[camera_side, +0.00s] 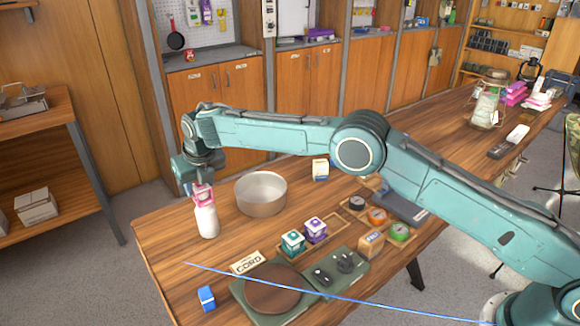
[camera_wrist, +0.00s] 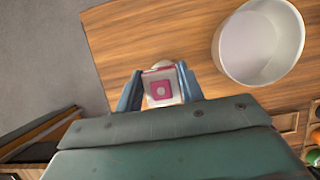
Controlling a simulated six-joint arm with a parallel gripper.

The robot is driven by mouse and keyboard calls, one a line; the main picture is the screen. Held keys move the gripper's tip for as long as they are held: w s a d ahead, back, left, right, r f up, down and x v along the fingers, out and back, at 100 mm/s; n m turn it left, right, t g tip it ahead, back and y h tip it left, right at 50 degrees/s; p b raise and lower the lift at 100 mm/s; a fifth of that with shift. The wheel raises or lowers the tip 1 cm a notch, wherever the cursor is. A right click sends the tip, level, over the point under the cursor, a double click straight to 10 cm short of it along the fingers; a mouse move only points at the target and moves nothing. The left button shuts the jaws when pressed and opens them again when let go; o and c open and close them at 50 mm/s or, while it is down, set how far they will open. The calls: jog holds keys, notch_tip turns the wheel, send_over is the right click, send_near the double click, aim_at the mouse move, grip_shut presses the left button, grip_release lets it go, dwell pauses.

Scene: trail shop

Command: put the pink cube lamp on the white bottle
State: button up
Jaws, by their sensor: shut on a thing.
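The pink cube lamp (camera_side: 203,196) is between the fingers of my gripper (camera_side: 202,187), right at the top of the white bottle (camera_side: 207,222) in the side view. The bottle stands upright near the table's far left corner. The lamp looks in line with the bottle; whether it touches the top I cannot tell. In the wrist view the lamp (camera_wrist: 161,88) shows its pink square face between the two blue-grey fingers of my gripper (camera_wrist: 158,90). Only a pale rounded edge of the bottle (camera_wrist: 163,64) shows behind it.
A metal pot (camera_side: 261,194) stands close to the right of the bottle. Teal and purple cubes (camera_side: 304,237), a cord box (camera_side: 246,262), a round wooden board (camera_side: 274,288) and a blue block (camera_side: 207,298) lie nearer the front. Bare table surrounds the bottle's left side.

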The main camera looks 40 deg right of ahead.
jog(key=o, duration=1)
jog(key=shift+f, duration=0.1)
jog(key=shift+s+r, duration=0.15)
jog(key=shift+r, duration=0.45)
jog(key=v, duration=1.1)
jog(key=shift+s, duration=0.1)
jog(key=shift+d+r, duration=0.1)
